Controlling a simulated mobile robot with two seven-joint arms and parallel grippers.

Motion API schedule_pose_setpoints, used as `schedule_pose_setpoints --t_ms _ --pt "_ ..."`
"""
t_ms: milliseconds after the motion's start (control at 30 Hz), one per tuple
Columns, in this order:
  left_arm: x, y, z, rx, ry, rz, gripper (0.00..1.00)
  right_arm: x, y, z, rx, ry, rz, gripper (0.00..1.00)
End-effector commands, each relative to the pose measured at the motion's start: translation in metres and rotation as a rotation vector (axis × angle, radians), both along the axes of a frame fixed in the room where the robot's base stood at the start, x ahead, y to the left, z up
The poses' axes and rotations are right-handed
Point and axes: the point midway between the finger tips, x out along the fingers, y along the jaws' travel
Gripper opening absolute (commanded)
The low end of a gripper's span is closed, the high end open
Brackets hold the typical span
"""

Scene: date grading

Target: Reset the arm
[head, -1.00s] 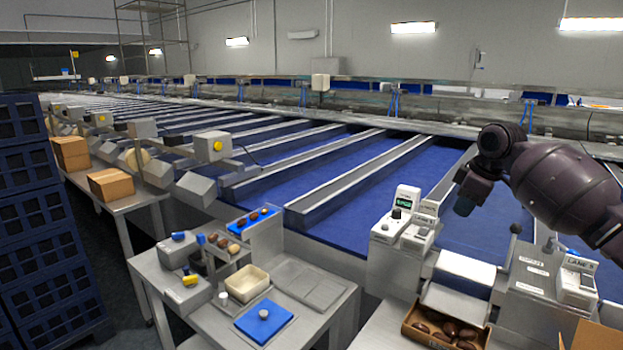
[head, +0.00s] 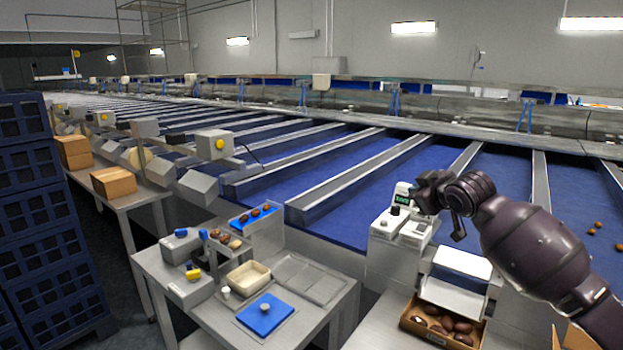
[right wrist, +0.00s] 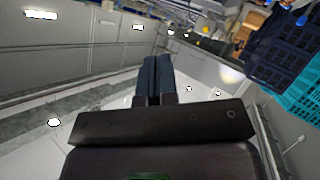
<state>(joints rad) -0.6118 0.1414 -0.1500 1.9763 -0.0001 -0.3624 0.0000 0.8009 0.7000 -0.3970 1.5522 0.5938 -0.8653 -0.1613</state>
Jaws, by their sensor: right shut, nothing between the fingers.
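My right arm comes in from the right in the head view. Its gripper (head: 457,228) hangs in front of the blue sorting belts, beside the small device with a green display (head: 403,196). In the right wrist view the two dark fingers (right wrist: 155,80) are together with nothing between them. My left gripper does not show in either view.
A cardboard box of dates (head: 410,325) stands below my right arm. A steel table (head: 345,287) at centre left holds a blue mat (head: 265,314) and a cream tub (head: 248,276). Blue crates (head: 45,240) are stacked at far left. Several dates lie on the belt at right.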

Motion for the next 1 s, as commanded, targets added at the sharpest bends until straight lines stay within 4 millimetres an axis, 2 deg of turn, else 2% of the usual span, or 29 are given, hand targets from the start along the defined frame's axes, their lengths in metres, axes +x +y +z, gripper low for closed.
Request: schedule_pose_setpoints --t_ms 33,200,400,767,1000 --pt "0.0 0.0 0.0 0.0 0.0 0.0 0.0 -0.008 0.007 -0.02 0.027 -0.023 0.008 0.0" --pt "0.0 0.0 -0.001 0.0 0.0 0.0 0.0 -0.04 0.023 -0.07 0.117 -0.112 0.018 0.0" --pt "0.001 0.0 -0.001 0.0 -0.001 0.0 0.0 -0.088 0.029 -0.127 0.207 -0.171 0.002 0.0" --pt "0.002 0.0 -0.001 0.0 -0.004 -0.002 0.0 -0.191 0.014 -0.225 0.313 -0.175 -0.108 0.0" --pt "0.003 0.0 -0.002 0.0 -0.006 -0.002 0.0 -0.272 -0.005 -0.293 0.339 -0.085 -0.233 0.0"
